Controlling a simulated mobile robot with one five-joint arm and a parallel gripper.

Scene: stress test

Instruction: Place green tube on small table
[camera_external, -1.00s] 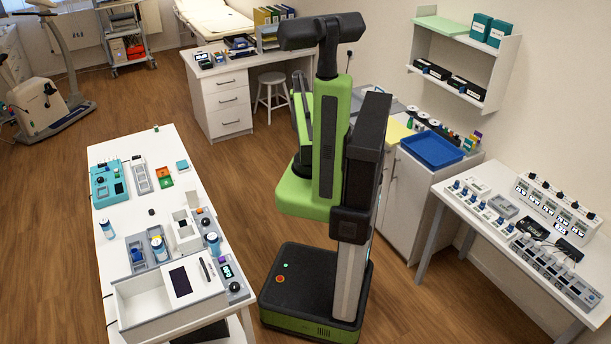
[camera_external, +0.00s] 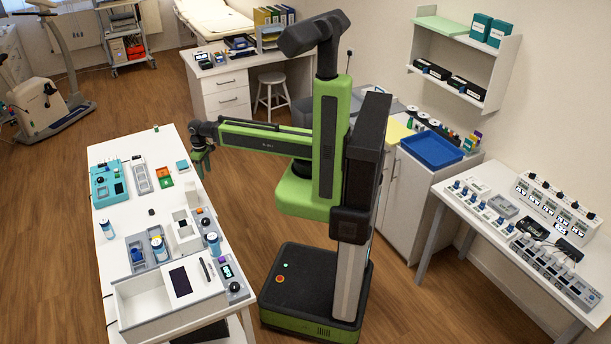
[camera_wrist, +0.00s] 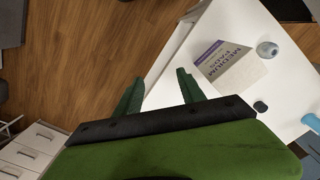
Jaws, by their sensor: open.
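No green tube shows clearly in the wrist view. My gripper (camera_external: 203,168) is beside the right edge of that table, near its far half. In the wrist view, the two green fingers of my gripper (camera_wrist: 160,81) are apart with nothing between them. I cannot tell which piece of furniture is the small table.
The white table carries a teal device (camera_external: 104,187), orange and green trays (camera_external: 164,178), and a white open box (camera_external: 140,300). In the wrist view, a white printed box (camera_wrist: 230,65) stands on a white surface near the fingers. A white stool (camera_external: 271,90) stands behind my arm.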

